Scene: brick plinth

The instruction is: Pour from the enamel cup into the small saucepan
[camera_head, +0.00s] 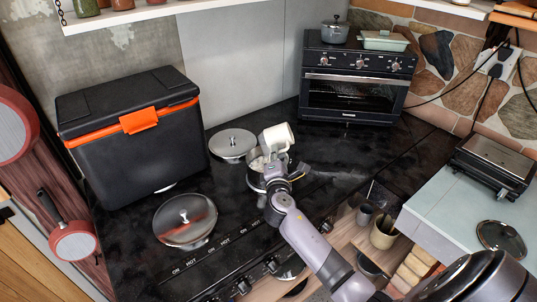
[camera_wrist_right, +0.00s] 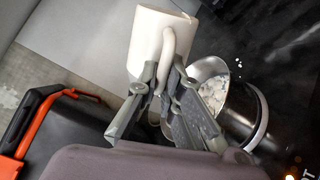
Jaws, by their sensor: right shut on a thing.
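The cream-white enamel cup (camera_head: 277,138) is held above the far side of the small saucepan, and it looks tipped over. In the right wrist view the cup (camera_wrist_right: 145,42) shows its side and handle; its inside is hidden. My right gripper (camera_head: 274,170) is shut on the cup's handle, as the wrist view (camera_wrist_right: 172,85) shows. The small metal saucepan (camera_head: 253,183) stands on the black hob, partly hidden behind my gripper. White bits lie inside the saucepan (camera_wrist_right: 258,122), and a few show near its rim. My left gripper is not in view.
A lidded pan (camera_head: 185,220) and a round metal lid (camera_head: 232,144) lie left of the saucepan. A black cooler (camera_head: 130,135) with an orange latch stands further left. A toaster oven (camera_head: 355,85) stands behind. The black counter right of the saucepan is mostly clear.

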